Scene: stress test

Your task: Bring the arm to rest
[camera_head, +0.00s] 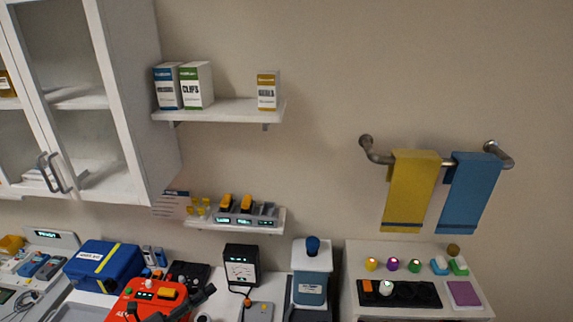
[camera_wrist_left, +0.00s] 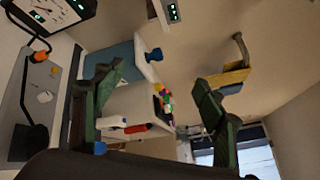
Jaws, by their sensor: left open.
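My left gripper (camera_head: 188,306) shows as a dark shape at the bottom edge of the head view, in front of the red device (camera_head: 141,300). In the left wrist view its two dark green fingers stand wide apart, with the gripper (camera_wrist_left: 160,78) open and nothing held between them. The rest of my left arm is out of the head view. My right gripper is in neither view.
A blue case (camera_head: 104,267), a black meter (camera_head: 241,267) and a blue-and-white machine (camera_head: 310,285) crowd the worktop. A white cabinet (camera_head: 160,100) and shelf (camera_head: 225,110) hang above. A white stand (camera_head: 400,312) is at right, below a towel rail (camera_head: 375,156). The upper wall is clear.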

